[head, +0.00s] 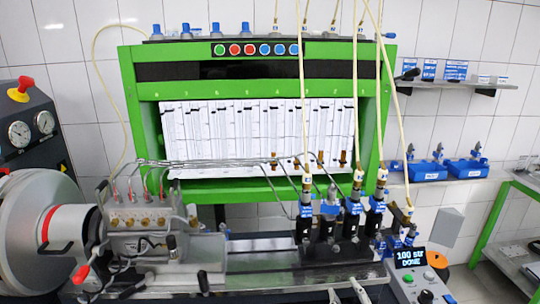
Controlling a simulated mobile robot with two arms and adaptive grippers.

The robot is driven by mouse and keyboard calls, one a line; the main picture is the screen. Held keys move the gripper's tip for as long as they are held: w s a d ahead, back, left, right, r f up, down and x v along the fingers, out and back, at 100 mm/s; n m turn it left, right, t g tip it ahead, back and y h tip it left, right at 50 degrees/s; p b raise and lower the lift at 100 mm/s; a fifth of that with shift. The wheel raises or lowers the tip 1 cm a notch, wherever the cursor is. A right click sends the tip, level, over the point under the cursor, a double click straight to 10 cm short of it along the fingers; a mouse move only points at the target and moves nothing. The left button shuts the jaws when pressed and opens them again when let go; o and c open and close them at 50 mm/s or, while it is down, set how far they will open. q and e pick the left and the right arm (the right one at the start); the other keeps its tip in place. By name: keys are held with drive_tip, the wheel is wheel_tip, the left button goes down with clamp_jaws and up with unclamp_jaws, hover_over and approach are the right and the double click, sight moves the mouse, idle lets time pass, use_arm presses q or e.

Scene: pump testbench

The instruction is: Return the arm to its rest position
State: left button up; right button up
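The tips of my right gripper (346,293) show at the bottom edge, right of centre, as two pale fingers set apart with nothing seen between them. The rest of that gripper and its arm are cut off by the frame. The tips appear in front of the bench, below the row of injectors (340,220). I cannot make out my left gripper in the head view.
A green test bench frame (245,191) holds a panel of graduated tubes (255,125). A pump (140,218) with metal lines stands at the left. A control box (418,284) reading "100 str DONE" stands close right of my gripper. Pale hoses hang above the injectors.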

drive_tip(key=s+f+m+g, duration=0.1)
drive_tip(key=s+f+g, duration=0.3)
drive_tip(key=s, duration=0.6)
drive_tip(key=s+f+m+g, duration=0.2)
drive_tip(key=s+f+g, duration=0.25)
drive_tip(key=s, duration=0.45)
drive_tip(key=s+f+m+g, duration=0.1)
drive_tip(key=s+f+g, duration=0.25)
drive_tip(key=s, duration=0.65)
wheel_tip(320, 180, down, 28)
drive_tip(key=s+g+b, duration=0.1)
drive_tip(key=g+b, duration=0.1)
drive_tip(key=s+d+f+g+b, duration=0.1)
drive_tip(key=s+d+f+b, duration=0.1)
drive_tip(key=s+f, duration=1.4)
drive_tip(key=shift+s+d+f+n, duration=0.35)
drive_tip(key=shift+d+f, duration=0.1)
drive_tip(key=shift+f, duration=0.4)
